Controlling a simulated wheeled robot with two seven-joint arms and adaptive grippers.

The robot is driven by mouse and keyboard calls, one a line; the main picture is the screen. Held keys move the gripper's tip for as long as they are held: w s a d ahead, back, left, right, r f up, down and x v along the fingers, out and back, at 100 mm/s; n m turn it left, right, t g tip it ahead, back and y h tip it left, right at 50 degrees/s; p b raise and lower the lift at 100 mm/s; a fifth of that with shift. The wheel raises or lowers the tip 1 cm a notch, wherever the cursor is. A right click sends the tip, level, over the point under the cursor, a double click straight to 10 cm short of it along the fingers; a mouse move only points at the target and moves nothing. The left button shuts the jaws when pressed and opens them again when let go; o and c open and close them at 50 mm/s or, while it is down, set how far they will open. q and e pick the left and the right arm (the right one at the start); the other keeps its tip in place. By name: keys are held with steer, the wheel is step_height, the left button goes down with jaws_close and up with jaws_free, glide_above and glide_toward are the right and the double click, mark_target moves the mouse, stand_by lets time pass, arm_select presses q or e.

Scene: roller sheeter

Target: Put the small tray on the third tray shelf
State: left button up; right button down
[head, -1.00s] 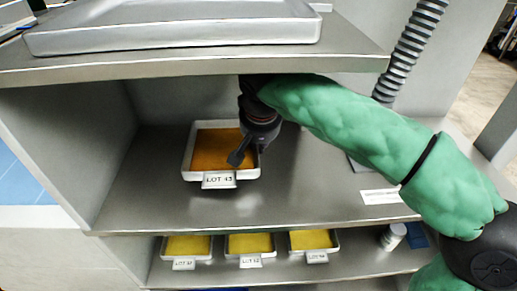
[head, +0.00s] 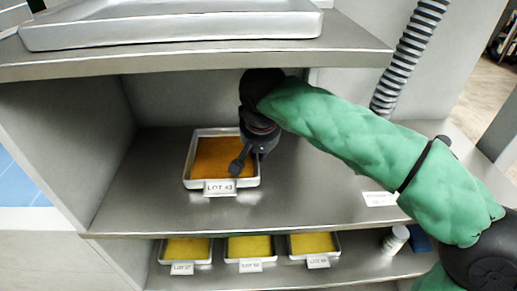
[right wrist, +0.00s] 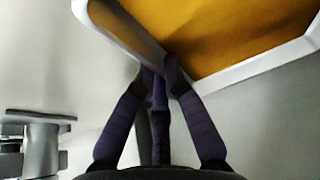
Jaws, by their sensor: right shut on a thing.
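The small tray (head: 188,170) has a pale rim, an orange sheet inside and a front label that reads LOT 43. It is in the middle bay in the head view, at or just above the steel shelf (head: 140,205); I cannot tell if it touches. My right gripper (head: 240,165) is shut on the tray's right rim. In the right wrist view, the fingers (right wrist: 160,75) pinch the rim of the tray (right wrist: 125,28), with the orange sheet beyond. My left gripper is not in view.
A large metal tray (head: 180,32) lies on the top shelf (head: 350,50). Three yellow-filled trays stand on the lower shelf, one of them (head: 250,247) in the middle. A white jar (head: 395,239) stands to their right. The middle shelf is clear around the small tray.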

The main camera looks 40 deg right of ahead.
steer(key=c, duration=1.3)
jaws_free()
steer(key=shift+r, duration=0.25)
steer(key=p+v, duration=0.2)
steer(key=shift+s+a+r, duration=0.2)
steer(key=shift+s+r, duration=0.05)
steer(key=shift+s, duration=0.05)
steer(key=s+a, duration=0.1)
steer(key=s, duration=0.1)
steer(key=s+a+p, duration=0.1)
steer(key=s+a, duration=0.1)
steer(key=s, duration=0.1)
steer(key=s+a+p, duration=0.1)
steer(key=s, duration=0.2)
steer(key=shift+s+a+f, duration=0.1)
steer(key=shift+a+f, duration=0.05)
steer(key=shift+a, duration=0.2)
steer(key=shift+s+a+f, duration=0.1)
steer(key=shift+s+a, duration=0.25)
steer(key=shift+s, duration=0.35)
